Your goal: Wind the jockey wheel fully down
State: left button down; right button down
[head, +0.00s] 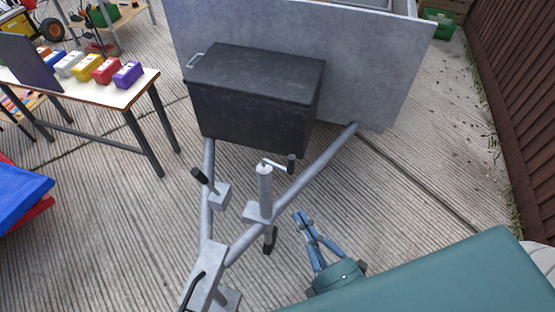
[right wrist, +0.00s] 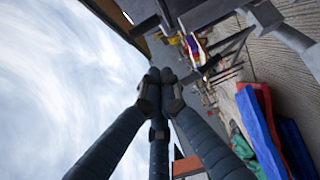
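The jockey wheel's grey upright tube (head: 265,190) stands in a clamp on the trailer's A-shaped drawbar. Its crank (head: 275,164) sits on top, with the arm pointing right to a black upright grip (head: 291,163). A dark part, apparently the wheel (head: 270,240), shows below the clamp, partly hidden by the drawbar. My right gripper (head: 301,216) is to the right of the tube, in front of the crank and apart from both. Its blue fingers also show in the right wrist view (right wrist: 158,78), tips together with nothing between them. My left gripper is not in view.
A black box (head: 255,95) sits on the drawbar before the grey trailer panel (head: 390,70). A lever with a black grip (head: 199,175) rises left of the tube. The coupling (head: 205,280) is at the near end. A table (head: 140,85) with coloured blocks stands left. Ribbed ground right of the drawbar is clear.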

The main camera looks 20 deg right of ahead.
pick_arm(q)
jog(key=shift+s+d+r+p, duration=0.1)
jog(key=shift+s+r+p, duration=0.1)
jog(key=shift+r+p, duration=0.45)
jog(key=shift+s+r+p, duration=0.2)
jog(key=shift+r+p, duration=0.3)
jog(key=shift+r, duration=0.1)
pick_arm(e)
jog(key=w, duration=1.1)
jog(key=shift+w+d+r, duration=0.2)
jog(key=shift+w+d, duration=0.15)
jog(key=shift+d, duration=0.1)
jog(key=shift+d, duration=0.1)
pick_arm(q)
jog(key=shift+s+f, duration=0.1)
pick_arm(e)
jog(key=shift+w+d+n+y, duration=0.1)
jog(key=shift+d+n+y, duration=0.15)
jog(key=shift+y, duration=0.25)
